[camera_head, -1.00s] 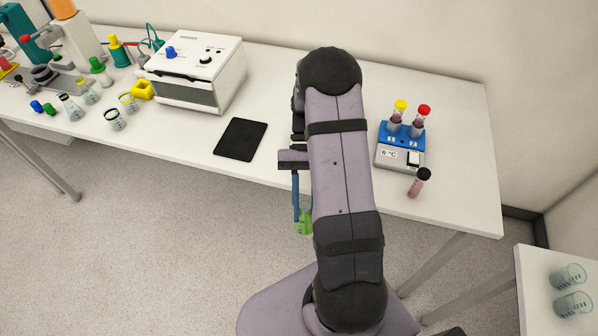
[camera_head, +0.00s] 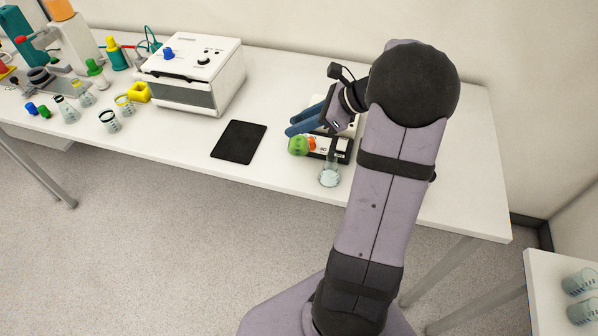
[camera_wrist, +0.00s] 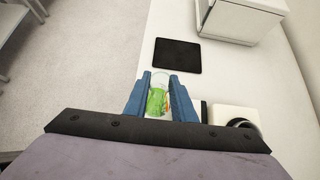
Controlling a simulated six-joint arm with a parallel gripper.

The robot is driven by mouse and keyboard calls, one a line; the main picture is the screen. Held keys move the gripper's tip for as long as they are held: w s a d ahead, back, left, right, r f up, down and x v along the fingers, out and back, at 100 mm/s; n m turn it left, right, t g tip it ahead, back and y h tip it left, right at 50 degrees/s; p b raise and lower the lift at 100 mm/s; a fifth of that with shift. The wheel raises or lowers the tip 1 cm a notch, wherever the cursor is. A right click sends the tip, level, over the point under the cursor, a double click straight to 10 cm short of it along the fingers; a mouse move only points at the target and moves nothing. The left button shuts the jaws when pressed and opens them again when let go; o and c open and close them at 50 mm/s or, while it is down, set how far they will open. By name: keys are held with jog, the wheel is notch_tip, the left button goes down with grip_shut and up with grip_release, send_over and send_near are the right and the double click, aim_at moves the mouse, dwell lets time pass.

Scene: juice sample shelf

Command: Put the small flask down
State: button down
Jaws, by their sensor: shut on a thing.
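The small flask (camera_wrist: 157,101) with green liquid is between the two blue fingers of my gripper (camera_wrist: 160,78) in the wrist view. In the head view its green part (camera_head: 298,146) shows just below the fingertips of my gripper (camera_head: 291,131), over the front part of the table. My gripper is shut on it. Its upper part is hidden by the fingers, and I cannot tell whether its base touches anything. An orange thing (camera_head: 312,144) shows right beside it.
A device with a black front (camera_head: 338,149) stands behind the flask. A clear glass vessel (camera_head: 329,176) stands near the table's front edge. A black tablet (camera_head: 239,142) lies to the left, with bare white table around it. My arm hides the table's right part.

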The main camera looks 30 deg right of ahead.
aim_at(299, 151)
jog(key=shift+f+p, duration=1.1)
jog(key=shift+f, duration=3.9)
jog(key=shift+f, duration=0.1)
jog(key=c, duration=1.5)
grip_release()
